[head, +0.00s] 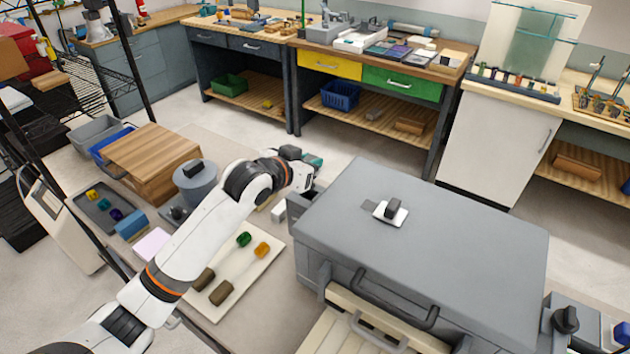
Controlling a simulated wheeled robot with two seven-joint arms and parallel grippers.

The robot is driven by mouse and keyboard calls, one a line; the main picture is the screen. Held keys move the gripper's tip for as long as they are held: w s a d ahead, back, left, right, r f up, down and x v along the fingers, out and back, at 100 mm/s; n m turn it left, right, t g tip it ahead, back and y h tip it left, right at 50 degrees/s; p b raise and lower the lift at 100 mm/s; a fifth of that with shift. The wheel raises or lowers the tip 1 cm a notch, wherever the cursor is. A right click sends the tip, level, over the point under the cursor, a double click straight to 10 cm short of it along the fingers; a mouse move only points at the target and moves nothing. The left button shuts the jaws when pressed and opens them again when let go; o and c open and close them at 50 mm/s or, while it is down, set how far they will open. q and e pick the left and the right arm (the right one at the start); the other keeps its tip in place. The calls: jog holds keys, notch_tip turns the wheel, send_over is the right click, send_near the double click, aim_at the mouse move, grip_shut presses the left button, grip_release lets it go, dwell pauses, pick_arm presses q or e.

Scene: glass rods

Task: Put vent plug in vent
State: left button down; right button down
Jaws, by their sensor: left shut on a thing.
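A white square plate with a dark block-shaped knob, which looks like the vent plug (391,213), lies on the flat top of the large grey box. A darker grey patch, which may be the vent (369,206), shows at its left edge, partly covered by it. I cannot tell whether the plug sits in an opening or only lies on the lid. My left gripper (303,157) is left of and behind the plug, well apart from it, near the box's back left corner. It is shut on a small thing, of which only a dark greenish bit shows. My right gripper is not in view.
The grey box (450,255) with a front handle fills the right of the table. A cream tray (262,262) with green, orange and brown pieces lies under my left arm. A wooden box (150,160) and a grey cylinder (196,183) stand at left. The lid is otherwise clear.

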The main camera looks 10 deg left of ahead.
pick_arm(q)
jog(key=shift+s+f, duration=0.1)
jog(key=shift+f, duration=0.85)
notch_tip(320, 180, down, 3)
jog(key=shift+f+p, duration=0.15)
jog(key=shift+p, duration=0.4)
jog(key=shift+f, duration=0.3)
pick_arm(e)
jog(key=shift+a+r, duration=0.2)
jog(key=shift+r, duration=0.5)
pick_arm(q)
jog(key=shift+f, duration=0.15)
jog(key=c, duration=1.2)
grip_release()
